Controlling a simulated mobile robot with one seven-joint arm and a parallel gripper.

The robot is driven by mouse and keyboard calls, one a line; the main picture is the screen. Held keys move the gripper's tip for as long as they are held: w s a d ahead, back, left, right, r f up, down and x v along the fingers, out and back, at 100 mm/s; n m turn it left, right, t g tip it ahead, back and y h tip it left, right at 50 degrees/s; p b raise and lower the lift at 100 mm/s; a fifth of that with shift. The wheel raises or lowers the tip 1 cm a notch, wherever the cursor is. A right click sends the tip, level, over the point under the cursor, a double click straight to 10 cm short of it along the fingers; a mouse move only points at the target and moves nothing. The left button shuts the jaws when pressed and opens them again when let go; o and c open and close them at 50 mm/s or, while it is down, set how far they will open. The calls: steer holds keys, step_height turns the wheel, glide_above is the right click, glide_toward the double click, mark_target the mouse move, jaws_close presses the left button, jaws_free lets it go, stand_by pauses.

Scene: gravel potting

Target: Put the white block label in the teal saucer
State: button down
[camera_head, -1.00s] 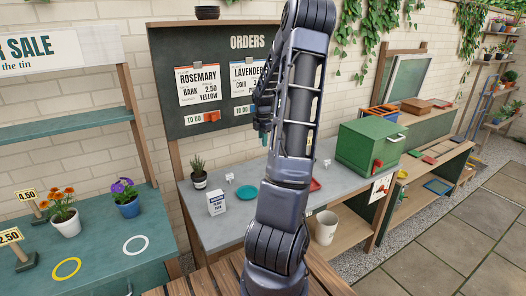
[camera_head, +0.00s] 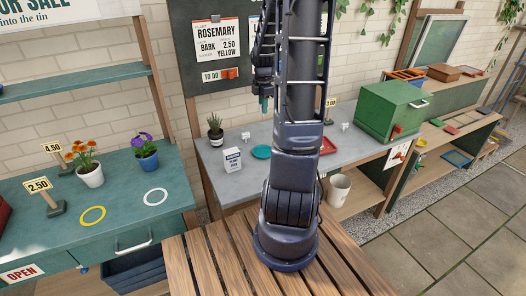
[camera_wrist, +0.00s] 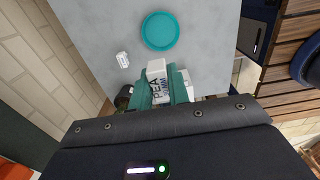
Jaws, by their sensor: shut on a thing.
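The teal saucer (camera_head: 261,152) lies empty on the grey bench top. In the wrist view it (camera_wrist: 160,31) is just beyond my fingertips, at the top middle. My gripper (camera_wrist: 160,88) has teal fingers shut on a white block label (camera_wrist: 157,78) with dark lettering that starts "PEA". The held label is apart from the saucer in the wrist picture. In the head view my gripper (camera_head: 264,104) hangs above the bench, near the saucer's place in the picture; the label cannot be made out there.
A white plant food box (camera_head: 232,159) and a potted succulent (camera_head: 215,130) stand left of the saucer. Small white pieces lie on the bench, one behind the saucer (camera_head: 245,135) and one at the right (camera_head: 345,126). A red tray (camera_head: 328,146) and green box (camera_head: 390,110) are farther right.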

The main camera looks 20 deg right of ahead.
step_height(320, 180, down, 20)
steer(key=shift+a, duration=0.1)
stand_by(0.6)
steer(key=shift+f, duration=0.1)
steer(key=c, duration=1.3)
jaws_free()
steer(key=shift+c, duration=0.2)
step_height(320, 180, up, 12)
steer(key=s+a+r+m+t, duration=0.1)
steer(key=s+a+r+m, duration=0.2)
steer(key=r, duration=0.2)
steer(key=s+a+r+m+h, duration=0.1)
steer(key=s+a+r+m, duration=0.2)
steer(key=r, duration=0.3)
steer(key=s+a+r+m+t, duration=0.1)
steer(key=s+a+r+m, duration=0.15)
steer(key=r, duration=0.25)
steer(key=s+a+r+m+t, duration=0.1)
steer(key=s+a+r+m, duration=0.1)
steer(key=s, duration=0.3)
steer(key=s+a+r+m, duration=0.2)
steer(key=s+r+m, duration=0.2)
steer(key=s, duration=0.1)
steer(key=s+a+r+m+t+y, duration=0.1)
steer(key=s+a+r+m, duration=0.1)
steer(key=s, duration=0.3)
steer(key=shift+s+a+r+m+t, duration=0.25)
steer(key=shift+s+r+m+t, duration=0.15)
steer(key=shift+m, duration=0.35)
